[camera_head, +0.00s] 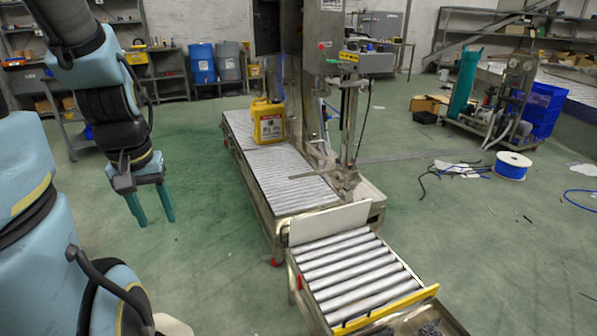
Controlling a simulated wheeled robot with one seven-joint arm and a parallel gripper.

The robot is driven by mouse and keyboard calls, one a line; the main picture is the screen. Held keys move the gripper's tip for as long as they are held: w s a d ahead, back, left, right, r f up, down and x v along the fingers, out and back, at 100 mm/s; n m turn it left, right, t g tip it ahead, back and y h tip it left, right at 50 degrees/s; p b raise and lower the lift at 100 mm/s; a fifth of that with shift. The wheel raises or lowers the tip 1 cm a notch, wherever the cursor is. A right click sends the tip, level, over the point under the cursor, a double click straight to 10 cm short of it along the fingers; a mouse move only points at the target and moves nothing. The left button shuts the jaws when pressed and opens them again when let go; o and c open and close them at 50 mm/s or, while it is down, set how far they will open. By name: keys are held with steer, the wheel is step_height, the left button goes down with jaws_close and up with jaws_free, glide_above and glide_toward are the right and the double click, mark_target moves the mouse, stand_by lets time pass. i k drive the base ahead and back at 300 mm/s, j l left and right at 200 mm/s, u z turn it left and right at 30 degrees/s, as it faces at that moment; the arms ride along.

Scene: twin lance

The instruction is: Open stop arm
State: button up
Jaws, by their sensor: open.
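My gripper (151,206) hangs at the left of the view, its two teal fingers pointing down and apart, with nothing between them. It is over the green floor, left of the roller conveyor (265,172) and clear of it. A yellow bar (385,309) crosses the near end of the lower roller section (350,268). A thin metal bar (312,174) reaches across the rollers beside the filling machine (345,110). I cannot tell for certain which bar is the stop arm. A yellow jug (268,121) stands upright on the far rollers.
A pale plate (328,223) stands upright between the two roller sections. A cable reel (511,166) and loose cables lie at right. The floor between my gripper and the conveyor is clear.

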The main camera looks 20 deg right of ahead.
mark_target(326, 170)
steer(key=i+l, duration=0.15)
steer(key=i, duration=0.35)
steer(key=i+l+u, duration=0.1)
steer(key=i, duration=0.45)
steer(key=i+l+u, duration=0.1)
steer(key=i, duration=0.4)
steer(key=i+z, duration=0.35)
steer(key=i, duration=0.25)
steer(key=i+j+z, duration=0.15)
steer(key=i+z, duration=0.2)
steer(key=i, duration=0.25)
